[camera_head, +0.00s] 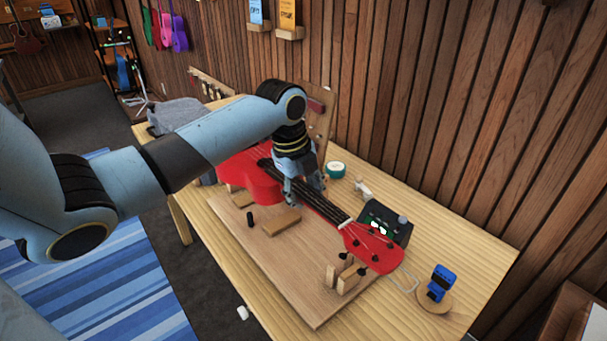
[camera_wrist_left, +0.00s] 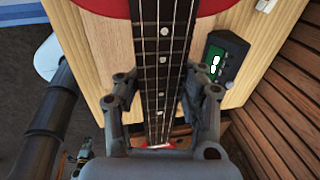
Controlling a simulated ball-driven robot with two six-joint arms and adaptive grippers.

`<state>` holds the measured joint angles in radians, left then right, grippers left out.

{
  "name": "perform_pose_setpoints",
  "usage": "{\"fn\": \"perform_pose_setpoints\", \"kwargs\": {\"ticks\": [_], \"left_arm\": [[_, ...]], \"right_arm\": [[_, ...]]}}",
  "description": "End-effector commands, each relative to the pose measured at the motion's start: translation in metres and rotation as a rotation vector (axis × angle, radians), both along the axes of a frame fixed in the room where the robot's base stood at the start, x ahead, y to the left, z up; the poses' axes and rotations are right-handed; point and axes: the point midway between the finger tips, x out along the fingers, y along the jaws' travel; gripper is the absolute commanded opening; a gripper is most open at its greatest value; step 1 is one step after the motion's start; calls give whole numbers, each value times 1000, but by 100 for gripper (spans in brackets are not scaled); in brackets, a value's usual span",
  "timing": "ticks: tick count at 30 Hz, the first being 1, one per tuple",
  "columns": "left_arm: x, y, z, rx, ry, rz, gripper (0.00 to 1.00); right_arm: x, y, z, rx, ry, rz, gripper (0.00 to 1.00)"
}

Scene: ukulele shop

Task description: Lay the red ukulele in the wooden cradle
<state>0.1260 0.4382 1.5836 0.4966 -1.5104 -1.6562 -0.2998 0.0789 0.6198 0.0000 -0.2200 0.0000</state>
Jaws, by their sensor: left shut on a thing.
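The red ukulele (camera_head: 252,177) lies slanted across the head view, its body at the upper left and its red headstock (camera_head: 370,246) at the lower right. My left gripper (camera_head: 305,188) comes down from above and is shut on its neck; in the left wrist view the fingers (camera_wrist_left: 165,100) flank the fretboard (camera_wrist_left: 160,70). The wooden cradle (camera_head: 300,300) is a flat board with upright blocks. The ukulele is above it, with the headstock end over a block pair (camera_head: 345,277). I cannot tell whether it touches the supports. My right gripper is out of view.
A dark tuner box (camera_head: 385,222) stands close beside the neck, also in the left wrist view (camera_wrist_left: 222,62). A green-and-white roll (camera_head: 335,169) and a blue device (camera_head: 440,283) on a round base are on the table (camera_head: 455,240). A slatted wall runs behind.

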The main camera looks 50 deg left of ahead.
Motion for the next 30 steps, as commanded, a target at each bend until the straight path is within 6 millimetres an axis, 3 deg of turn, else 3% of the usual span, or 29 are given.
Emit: {"fn": "perform_pose_setpoints", "kwargs": {"ticks": [14,30], "left_arm": [[1,0,-1,1,-2,-1,0],[5,0,-28,2,-2,0,0]], "right_arm": [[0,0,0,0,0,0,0],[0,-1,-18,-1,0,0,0]]}}
